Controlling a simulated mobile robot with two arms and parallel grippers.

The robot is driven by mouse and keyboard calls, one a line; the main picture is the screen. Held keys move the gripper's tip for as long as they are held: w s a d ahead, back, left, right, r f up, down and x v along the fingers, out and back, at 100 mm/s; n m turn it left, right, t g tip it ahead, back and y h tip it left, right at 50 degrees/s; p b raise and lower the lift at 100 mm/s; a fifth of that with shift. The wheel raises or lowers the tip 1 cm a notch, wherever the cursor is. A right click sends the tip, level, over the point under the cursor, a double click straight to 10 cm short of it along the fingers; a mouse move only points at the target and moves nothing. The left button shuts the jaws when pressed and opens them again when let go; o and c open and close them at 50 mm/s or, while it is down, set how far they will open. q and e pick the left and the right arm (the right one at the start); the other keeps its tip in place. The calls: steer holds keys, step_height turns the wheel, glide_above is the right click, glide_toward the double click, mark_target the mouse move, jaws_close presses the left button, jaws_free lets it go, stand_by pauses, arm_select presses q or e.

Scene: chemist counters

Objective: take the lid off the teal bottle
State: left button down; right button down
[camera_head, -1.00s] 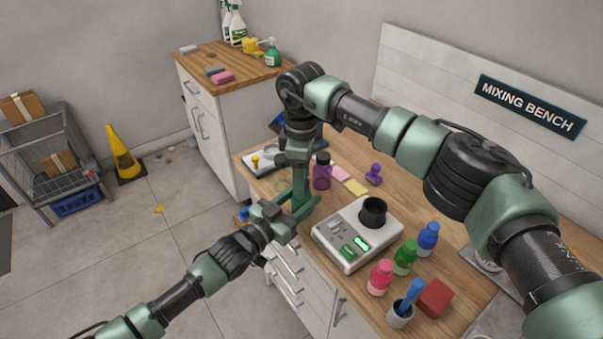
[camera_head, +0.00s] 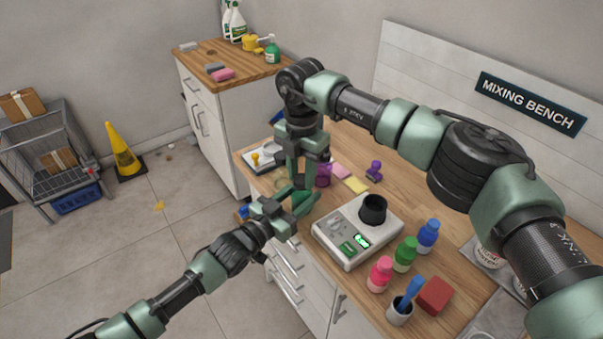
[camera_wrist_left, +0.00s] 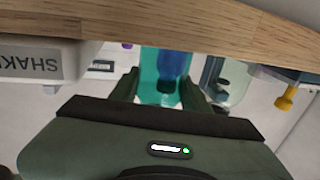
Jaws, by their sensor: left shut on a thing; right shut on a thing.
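The teal bottle (camera_wrist_left: 149,72) shows in the left wrist view, between the two fingers of my left gripper (camera_wrist_left: 160,92), with a darker blue shape overlapping it. My left gripper also shows in the head view (camera_head: 303,205), at the counter's front edge, shut on the bottle. The bottle is hard to make out there among the green fingers. My right gripper (camera_head: 297,182) points down just above the left one, shut and apart from it. The lid between its fingers is too hidden to make out.
A grey-white device with a black cup (camera_head: 374,209) stands right of the grippers. A purple bottle (camera_head: 323,176) stands close behind the right gripper. Pink (camera_head: 380,274), green (camera_head: 405,254) and blue (camera_head: 428,236) bottles stand farther right.

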steer(key=n, duration=1)
steer(key=shift+n, duration=0.3)
steer(key=n, duration=0.6)
steer(key=shift+r, duration=0.1)
steer(key=n, duration=0.8)
steer(key=shift+n, duration=0.3)
steer(key=n, duration=1)
arm_select(q)
steer(key=shift+d, duration=0.1)
arm_select(e)
steer(key=n, duration=0.6)
